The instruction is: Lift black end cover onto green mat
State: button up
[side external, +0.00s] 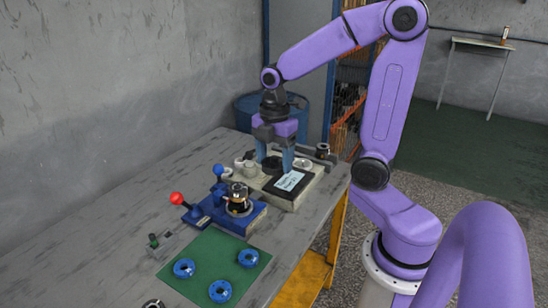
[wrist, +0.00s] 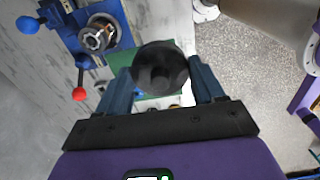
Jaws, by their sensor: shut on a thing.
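The black end cover (wrist: 160,68) is a dark round part between my two fingers in the wrist view. In the side external view it shows only as a small dark shape (side external: 272,164) between the fingertips. My gripper (side external: 274,163) is shut on it, over the beige tray (side external: 289,204) at the back of the table; contact below the cover is hard to tell. My gripper also shows in the wrist view (wrist: 160,88). The green mat (side external: 214,257) lies flat at the table's front, with several blue ring parts on it, and shows partly behind the cover in the wrist view (wrist: 118,60).
A blue fixture (side external: 212,215) with a red-knobbed and a blue-knobbed lever holds a metal motor part (side external: 238,200) between the tray and mat. Other round parts stand on the tray around my gripper. A small grey fixture (side external: 160,243) sits left of the mat.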

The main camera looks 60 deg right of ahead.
jog(key=shift+r, duration=0.25)
jog(key=shift+r, duration=0.6)
jog(key=a+f+m, duration=0.4)
jog(key=a+f, duration=0.5)
jog(key=f, duration=0.4)
send_over(214, 243)
jog(key=s, duration=0.1)
jog(key=f, duration=0.8)
jog(key=shift+s+d+f, duration=0.1)
jog(key=shift+d+f, duration=0.1)
jog(key=shift+f, duration=0.2)
jog(key=shift+w+f, duration=0.5)
jog(key=shift+f, duration=0.1)
jog(key=shift+w+a+f, duration=0.1)
jog(key=shift+f, duration=1.45)
